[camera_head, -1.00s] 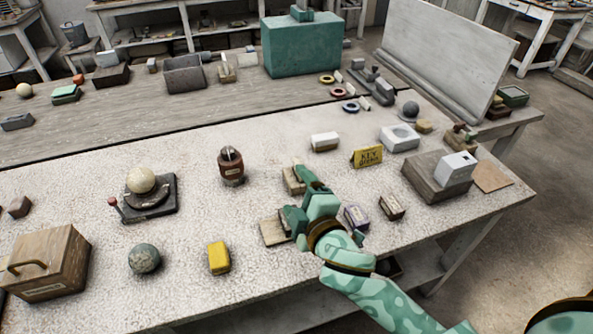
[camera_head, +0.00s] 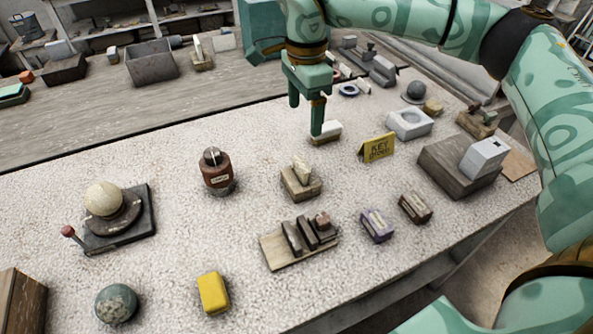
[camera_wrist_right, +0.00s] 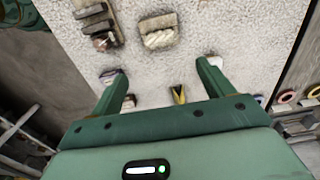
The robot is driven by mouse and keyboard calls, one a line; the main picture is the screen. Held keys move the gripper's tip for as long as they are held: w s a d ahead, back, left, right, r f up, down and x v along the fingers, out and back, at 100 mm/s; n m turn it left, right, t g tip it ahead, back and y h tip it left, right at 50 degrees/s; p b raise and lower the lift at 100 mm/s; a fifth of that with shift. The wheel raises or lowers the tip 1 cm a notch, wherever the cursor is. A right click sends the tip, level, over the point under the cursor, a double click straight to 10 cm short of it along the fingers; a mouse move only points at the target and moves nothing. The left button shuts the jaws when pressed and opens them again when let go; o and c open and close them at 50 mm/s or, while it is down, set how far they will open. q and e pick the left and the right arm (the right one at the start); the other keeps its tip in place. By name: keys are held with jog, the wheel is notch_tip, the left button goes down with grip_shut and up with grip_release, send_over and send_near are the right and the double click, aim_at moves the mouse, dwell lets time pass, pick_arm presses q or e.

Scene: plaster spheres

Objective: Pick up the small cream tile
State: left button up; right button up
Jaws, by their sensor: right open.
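A small cream tile (camera_head: 301,170) stands tilted in a slotted wooden block (camera_head: 301,187) near the middle of the speckled table. In the right wrist view a cream piece (camera_wrist_right: 158,38) lies over a wooden block, ahead of the fingers. My right gripper (camera_head: 305,120) is open and empty, pointing down above the table, behind the tile in the head view and apart from it. Its two spread fingers also show in the wrist view (camera_wrist_right: 162,75). My left gripper is not in view.
A wooden rack with dark pieces (camera_head: 287,250) lies in front of the tile's block. A brown jar (camera_head: 217,175) stands left, a white-topped block (camera_head: 325,131) behind by the gripper, a yellow sign (camera_head: 376,148) right. Purple (camera_head: 376,226) and brown (camera_head: 415,208) blocks stand front right.

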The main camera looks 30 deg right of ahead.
jog(key=b, duration=0.3)
send_over(300, 163)
jog(key=f, duration=1)
jog(key=shift+s+d+f, duration=0.1)
jog(key=shift+s+d, duration=0.05)
jog(key=shift+d, duration=0.1)
jog(key=f, duration=0.1)
jog(key=f+b, duration=0.1)
jog(key=f, duration=0.1)
jog(key=f+b, duration=0.1)
jog(key=f, duration=0.1)
jog(key=shift+a+f, duration=0.25)
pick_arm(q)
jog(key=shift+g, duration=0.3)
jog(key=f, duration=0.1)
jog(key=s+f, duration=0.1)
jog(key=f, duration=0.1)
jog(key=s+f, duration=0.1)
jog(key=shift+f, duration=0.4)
pick_arm(e)
jog(key=shift+r, duration=0.15)
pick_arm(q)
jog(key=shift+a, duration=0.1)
pick_arm(e)
jog(key=c, duration=1.1)
